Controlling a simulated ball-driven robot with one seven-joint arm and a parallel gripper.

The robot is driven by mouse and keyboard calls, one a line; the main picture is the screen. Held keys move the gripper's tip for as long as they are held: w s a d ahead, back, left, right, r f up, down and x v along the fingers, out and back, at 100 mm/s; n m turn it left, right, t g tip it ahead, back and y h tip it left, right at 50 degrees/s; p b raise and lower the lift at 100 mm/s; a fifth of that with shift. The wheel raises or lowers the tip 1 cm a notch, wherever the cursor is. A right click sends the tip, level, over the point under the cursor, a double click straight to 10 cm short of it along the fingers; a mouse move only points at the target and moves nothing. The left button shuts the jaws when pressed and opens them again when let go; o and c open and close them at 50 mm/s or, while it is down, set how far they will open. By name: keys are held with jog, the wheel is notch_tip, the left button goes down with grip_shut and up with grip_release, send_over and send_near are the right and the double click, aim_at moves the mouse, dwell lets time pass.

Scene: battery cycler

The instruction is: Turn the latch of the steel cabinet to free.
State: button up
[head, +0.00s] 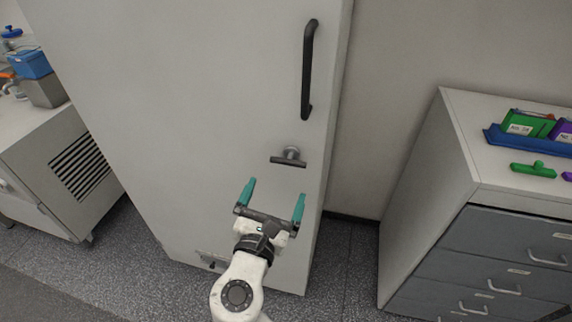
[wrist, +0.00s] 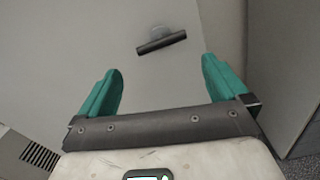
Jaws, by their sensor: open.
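The steel cabinet (head: 200,90) is tall and light grey, with its door closed as far as I can see. Its latch (head: 289,161) is a dark horizontal bar on a round silver boss, below the long black door handle (head: 309,70). In the wrist view the latch (wrist: 161,43) lies ahead of and between the fingertips, slightly tilted in the picture. My gripper (head: 273,192) is open and empty, with teal fingers on both sides. In the head view it is below the latch, apart from it. The wrist view also shows my gripper (wrist: 162,72) with nothing between its fingers.
A drawer unit (head: 425,190) stands at the right, with a blue tray (head: 500,140) and a green item (head: 540,169) on top. At the left is a bench cabinet (head: 60,170) with a vent. Speckled floor (head: 140,260) lies between.

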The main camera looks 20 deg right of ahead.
aim_at(288, 162)
jog(key=x, duration=1)
jog(key=shift+d+p, duration=0.1)
jog(key=shift+p, duration=0.3)
jog(key=c, duration=0.7)
